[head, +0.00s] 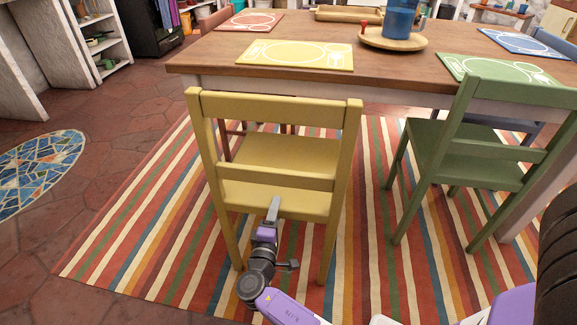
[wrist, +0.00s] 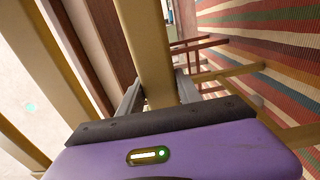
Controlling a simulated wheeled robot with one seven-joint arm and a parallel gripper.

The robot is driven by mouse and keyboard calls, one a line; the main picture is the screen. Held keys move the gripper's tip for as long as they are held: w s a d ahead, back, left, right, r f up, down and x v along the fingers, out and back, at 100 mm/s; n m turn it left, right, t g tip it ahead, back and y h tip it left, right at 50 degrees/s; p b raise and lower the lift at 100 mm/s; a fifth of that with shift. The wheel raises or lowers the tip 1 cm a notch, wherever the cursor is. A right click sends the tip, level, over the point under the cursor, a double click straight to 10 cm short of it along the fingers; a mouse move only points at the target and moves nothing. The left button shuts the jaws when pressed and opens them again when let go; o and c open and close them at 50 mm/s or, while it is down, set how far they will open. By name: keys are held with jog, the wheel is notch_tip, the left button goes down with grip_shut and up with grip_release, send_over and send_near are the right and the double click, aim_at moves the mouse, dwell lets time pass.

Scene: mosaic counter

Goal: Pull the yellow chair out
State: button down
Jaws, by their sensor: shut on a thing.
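The yellow chair (head: 278,150) stands upright on the striped rug, its back towards me. Its seat front lies near or under the edge of the wooden table (head: 400,62). My gripper (head: 274,205) is low at the middle of the chair's back side, by the rear edge of the seat. In the wrist view, my gripper's two fingers (wrist: 158,88) lie on either side of a yellow bar of the chair (wrist: 143,40), shut on it. The fingertips are partly hidden behind this bar.
A green chair (head: 470,152) stands to the right, apart from the yellow one. A yellow placemat (head: 300,54) lies on the table. The striped rug (head: 130,235) is clear to the left. A round mosaic (head: 38,165) lies on the floor further left.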

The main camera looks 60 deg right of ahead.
jog(key=shift+d+r, duration=0.1)
jog(key=shift+r, duration=0.05)
jog(key=c, duration=0.8)
grip_release()
jog(key=shift+o, duration=0.2)
jog(key=shift+f, duration=0.2)
jog(key=p+v, duration=0.1)
jog(key=v, duration=1.1)
jog(key=shift+s, duration=0.1)
